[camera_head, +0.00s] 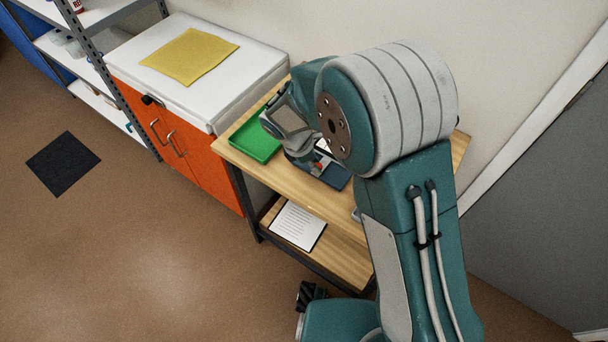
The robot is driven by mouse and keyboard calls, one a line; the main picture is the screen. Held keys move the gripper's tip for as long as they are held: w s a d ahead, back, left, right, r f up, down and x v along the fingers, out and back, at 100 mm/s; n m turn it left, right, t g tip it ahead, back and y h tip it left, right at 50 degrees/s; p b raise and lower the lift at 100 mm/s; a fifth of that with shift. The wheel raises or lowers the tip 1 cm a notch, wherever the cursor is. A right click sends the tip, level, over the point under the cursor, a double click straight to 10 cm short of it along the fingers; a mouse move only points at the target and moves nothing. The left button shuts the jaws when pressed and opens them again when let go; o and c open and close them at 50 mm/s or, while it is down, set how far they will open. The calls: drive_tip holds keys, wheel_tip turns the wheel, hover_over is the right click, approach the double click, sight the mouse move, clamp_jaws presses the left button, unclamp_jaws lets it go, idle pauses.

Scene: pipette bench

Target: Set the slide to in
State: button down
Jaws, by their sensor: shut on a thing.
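My gripper (312,166) points down at the wooden bench, just right of the green tray. It is shut on a part that I take to be the slide, at a dark blue piece (336,178) on the bench top. My own arm covers much of this spot, so the fingertips and the slide's position, in or out, cannot be made out. A small white piece (323,146) shows just behind the gripper, partly hidden by my arm.
The green tray (244,148) lies at the bench's left end. The wooden bench (228,152) has a lower shelf with a printed sheet (297,226). An orange cabinet (196,150) with a yellow cloth (188,56) on its white top stands left. The floor at left is largely clear.

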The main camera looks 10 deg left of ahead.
drive_tip(key=w, duration=0.2)
drive_tip(key=w+d, duration=0.2)
drive_tip(key=w, duration=0.1)
drive_tip(key=shift+w+d+f, duration=0.1)
drive_tip(key=shift+w+d, duration=0.05)
drive_tip(key=shift+w, duration=0.2)
drive_tip(key=c, duration=0.7)
unclamp_jaws()
drive_tip(key=shift+o, duration=1.4)
drive_tip(key=shift+w+d, duration=0.1)
drive_tip(key=shift+w, duration=0.05)
drive_tip(key=v, duration=1.2)
